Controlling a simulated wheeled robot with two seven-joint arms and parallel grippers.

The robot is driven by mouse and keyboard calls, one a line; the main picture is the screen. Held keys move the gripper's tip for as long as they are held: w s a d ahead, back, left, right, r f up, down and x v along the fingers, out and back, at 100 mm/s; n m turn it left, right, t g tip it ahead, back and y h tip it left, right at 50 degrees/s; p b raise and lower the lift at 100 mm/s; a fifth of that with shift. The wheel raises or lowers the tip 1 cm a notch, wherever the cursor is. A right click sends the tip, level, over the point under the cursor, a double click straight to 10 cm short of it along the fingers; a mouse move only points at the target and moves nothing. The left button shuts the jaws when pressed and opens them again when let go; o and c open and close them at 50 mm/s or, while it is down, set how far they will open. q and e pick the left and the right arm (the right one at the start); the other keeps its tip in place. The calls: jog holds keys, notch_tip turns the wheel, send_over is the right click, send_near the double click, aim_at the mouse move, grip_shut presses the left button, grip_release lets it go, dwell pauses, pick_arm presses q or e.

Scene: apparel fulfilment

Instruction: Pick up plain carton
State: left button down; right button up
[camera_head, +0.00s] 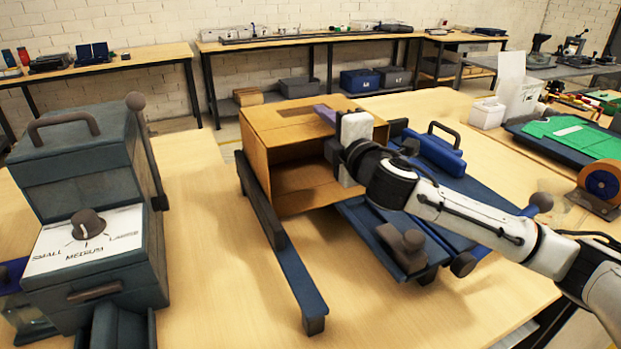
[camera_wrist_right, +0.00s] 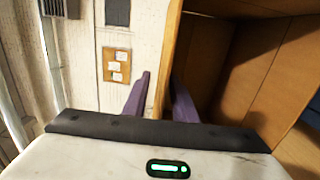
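My right gripper (camera_head: 325,115) is at the carton's top right edge. In the right wrist view the carton's wall (camera_wrist_right: 166,55) runs between the two purple fingers (camera_wrist_right: 160,100), one on each side, and the fingers appear closed on it. The carton's interior (camera_wrist_right: 240,65) shows to the right there. Whether the carton's base touches the table is hard to tell. My left gripper is not in view.
A blue-grey machine with a size dial (camera_head: 88,226) stands at the left. A blue folding fixture (camera_head: 425,230) lies under my right arm. A white box (camera_head: 487,113) and a green garment (camera_head: 572,137) are at the right. Bare table (camera_head: 215,255) shows between machine and carton.

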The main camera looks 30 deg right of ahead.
aim_at(317, 117)
jog(key=w, duration=0.3)
jog(key=shift+w+d+f, duration=0.1)
jog(key=shift+w, duration=0.1)
grip_shut()
dwell(1.3)
